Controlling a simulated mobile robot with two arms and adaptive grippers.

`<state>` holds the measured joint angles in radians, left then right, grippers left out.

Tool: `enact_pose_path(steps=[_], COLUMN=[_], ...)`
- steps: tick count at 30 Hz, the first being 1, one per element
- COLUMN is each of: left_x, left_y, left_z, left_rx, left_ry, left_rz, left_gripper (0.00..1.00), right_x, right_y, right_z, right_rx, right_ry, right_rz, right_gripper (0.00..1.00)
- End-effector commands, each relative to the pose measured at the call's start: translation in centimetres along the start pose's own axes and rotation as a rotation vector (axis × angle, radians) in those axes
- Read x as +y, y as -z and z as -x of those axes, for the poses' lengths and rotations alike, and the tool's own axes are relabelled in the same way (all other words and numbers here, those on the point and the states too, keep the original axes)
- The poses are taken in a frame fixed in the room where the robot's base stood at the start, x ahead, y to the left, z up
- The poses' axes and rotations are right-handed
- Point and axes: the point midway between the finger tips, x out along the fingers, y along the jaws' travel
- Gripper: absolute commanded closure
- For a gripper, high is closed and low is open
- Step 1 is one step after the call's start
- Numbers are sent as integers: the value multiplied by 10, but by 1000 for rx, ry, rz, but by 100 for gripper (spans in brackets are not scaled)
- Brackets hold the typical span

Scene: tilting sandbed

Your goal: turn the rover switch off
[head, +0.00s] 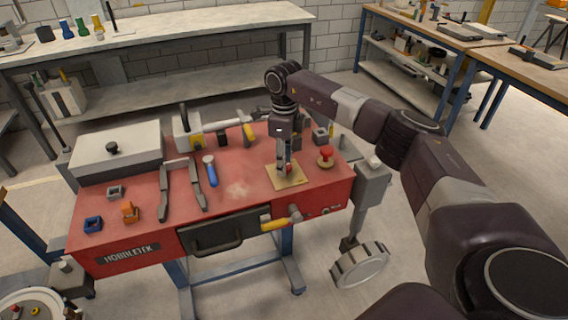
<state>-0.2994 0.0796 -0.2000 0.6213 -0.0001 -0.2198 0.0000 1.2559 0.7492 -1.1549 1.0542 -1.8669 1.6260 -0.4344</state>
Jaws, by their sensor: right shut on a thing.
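A tan square plate (294,180) lies on the red top of the workbench, near its right end. A small switch with a red part (290,170) stands on this plate, and I take it for the rover switch. My right gripper (285,168) points straight down over the plate and is shut on the switch. The fingers hide most of the switch, so I cannot tell its position. A red mushroom-shaped knob (325,153) stands on the bench just right of the plate, apart from the gripper. My left gripper is not in view.
The red bench (130,262) also holds a grey lidded box (117,148), a blue-handled tool (210,171), grey tongs-like arms (165,190) and small blocks.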

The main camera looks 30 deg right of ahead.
Motion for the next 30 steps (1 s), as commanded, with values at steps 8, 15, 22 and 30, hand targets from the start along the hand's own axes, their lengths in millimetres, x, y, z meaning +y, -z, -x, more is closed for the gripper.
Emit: enact_pose_path(steps=[8,15,22,30], left_x=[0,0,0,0], left_y=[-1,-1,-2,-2], left_z=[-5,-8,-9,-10], left_rx=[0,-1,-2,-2], left_ry=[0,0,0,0], left_rz=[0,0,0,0], left_gripper=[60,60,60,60], right_x=[-1,-2,-2,-2], right_y=[0,0,0,0], right_z=[1,2,2,2], right_rx=[-2,-2,-2,-3], right_ry=[3,4,4,5], right_rz=[259,453,582,655], right_gripper=[93,93,93,93])
